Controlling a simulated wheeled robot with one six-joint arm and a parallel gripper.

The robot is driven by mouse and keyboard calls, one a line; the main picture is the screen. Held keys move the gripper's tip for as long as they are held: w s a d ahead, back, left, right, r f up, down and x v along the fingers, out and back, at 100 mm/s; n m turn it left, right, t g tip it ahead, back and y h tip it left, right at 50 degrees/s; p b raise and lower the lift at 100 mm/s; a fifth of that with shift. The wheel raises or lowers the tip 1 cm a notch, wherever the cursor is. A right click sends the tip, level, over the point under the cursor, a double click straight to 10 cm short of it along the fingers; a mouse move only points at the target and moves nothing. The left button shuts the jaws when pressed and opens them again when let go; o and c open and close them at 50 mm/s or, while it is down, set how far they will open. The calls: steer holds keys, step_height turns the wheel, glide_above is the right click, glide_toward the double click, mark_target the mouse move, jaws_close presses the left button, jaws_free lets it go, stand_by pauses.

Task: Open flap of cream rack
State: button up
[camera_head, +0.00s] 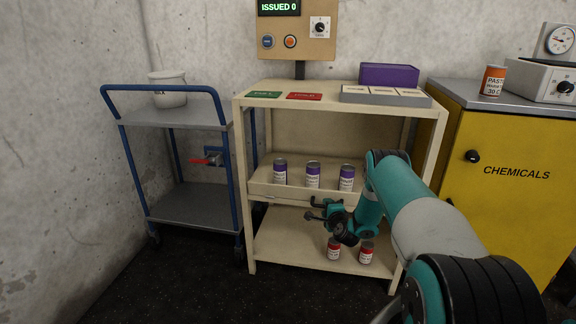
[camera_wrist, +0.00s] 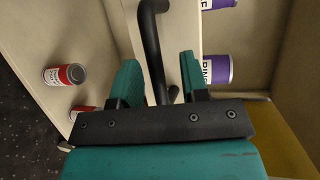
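The cream rack (camera_head: 241,185) stands in the middle of the head view. A cream front panel (camera_head: 275,190), which looks like the flap, runs along the middle shelf below the purple-labelled cans. My gripper (camera_head: 318,208) is in front of this panel's lower edge. In the wrist view, a black bar handle (camera_wrist: 153,40) passes between the two fingers of my gripper (camera_wrist: 158,80). The fingers are apart, with a gap to the right of the bar, so they are not closed on it. The handle's lower part is partly hidden by the gripper.
Purple-labelled cans (camera_head: 313,174) stand on the middle shelf; red-labelled cans (camera_head: 334,249) stand on the bottom shelf below my gripper. A blue-framed trolley (camera_head: 190,205) is at left and a yellow chemicals cabinet (camera_head: 500,200) at right. A purple box (camera_head: 388,75) sits on top.

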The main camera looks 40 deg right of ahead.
steer(key=r+p+v, duration=0.1)
steer(key=p+v, duration=1.4)
steer(key=p, duration=0.1)
steer(key=w+a+r+n+y, duration=0.5)
steer(key=w+r, duration=0.2)
steer(key=r, duration=0.1)
steer(key=w+a+r+n+t+y, duration=0.1)
steer(key=w+a+r+n+y, duration=0.3)
steer(key=w+r, duration=0.3)
steer(key=shift+w+a+r+n+y, duration=0.4)
steer(key=shift+a+r+n, duration=0.35)
steer(key=shift+r, duration=0.25)
